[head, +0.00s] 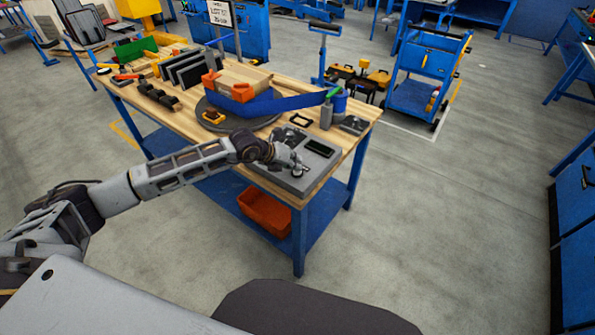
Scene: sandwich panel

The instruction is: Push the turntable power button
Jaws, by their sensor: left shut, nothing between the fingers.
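A round dark turntable (205,119) lies on the wooden workbench with a blue and orange piece on top. A grey control panel (318,146) with a dark screen sits at the bench's near right corner. My left arm reaches in from the left, and my left gripper (300,168) is shut and empty over the panel's near part. I cannot tell whether its fingertips touch the panel. The power button is too small to make out, and the gripper covers part of the panel. My right gripper does not show.
The workbench (340,126) holds a green-topped bottle (326,114), a small dark device (354,125) and several tools at the far left. An orange bin (265,212) sits on the lower shelf. A blue cart (428,68) stands behind.

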